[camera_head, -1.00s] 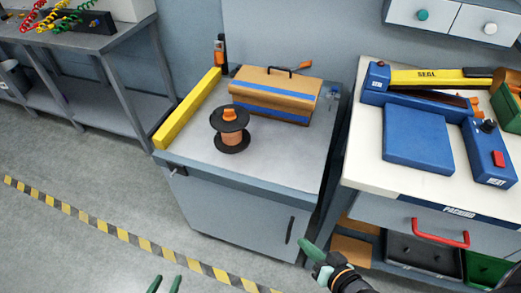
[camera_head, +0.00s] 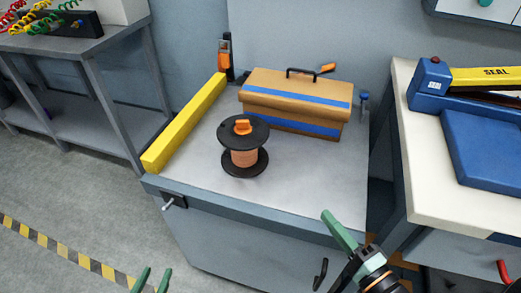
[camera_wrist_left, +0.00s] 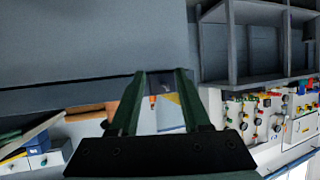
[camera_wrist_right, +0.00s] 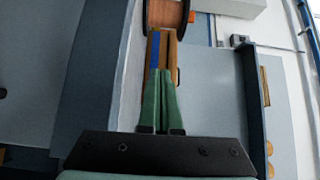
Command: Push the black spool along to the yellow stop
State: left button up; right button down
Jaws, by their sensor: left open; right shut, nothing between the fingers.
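The black spool (camera_head: 244,147) stands upright on the grey cabinet top (camera_head: 200,172). It has black flanges, a copper-coloured winding and an orange piece on top. The yellow stop (camera_head: 185,122) is a long bar along the cabinet's left edge, and a gap of bare top separates it from the spool. My right gripper (camera_head: 327,214) is shut and empty near the cabinet's front right edge, apart from the spool. Its fingers show closed together in the right wrist view (camera_wrist_right: 163,75). My left gripper (camera_head: 153,280) is open and empty, low in front of the cabinet.
A tan toolbox (camera_head: 297,101) with blue stripes stands behind and right of the spool. An orange and black tool (camera_head: 226,57) stands at the back left. A crank handle (camera_head: 173,203) projects from the cabinet front. A white-topped bench (camera_head: 425,180) is to the right.

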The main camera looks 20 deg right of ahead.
aim_at(245, 154)
jog(key=b+x, duration=0.2)
jog(key=x, duration=1.2)
jog(key=shift+w, duration=0.25)
jog(key=b+x, duration=0.1)
jog(key=x, duration=0.4)
jog(key=shift+w, duration=0.25)
jog(key=a, duration=0.1)
jog(key=w+a, duration=0.1)
jog(key=shift+w+a+b, duration=0.25)
jog(key=shift+a+b, duration=0.05)
jog(key=shift+a, duration=0.1)
pick_arm(q)
notch_tip(245, 154, up, 20)
jog(key=w+d+m+t+h, duration=0.1)
jog(key=m+t+h, duration=0.3)
jog(key=t, duration=0.4)
jog(key=shift+w+r+t, duration=0.2)
jog(key=shift+w+t, duration=0.05)
jog(key=shift+t, duration=0.05)
pick_arm(e)
jog(key=shift+w+a, duration=0.2)
jog(key=shift+a, duration=0.1)
pick_arm(q)
jog(key=shift+a, duration=0.15)
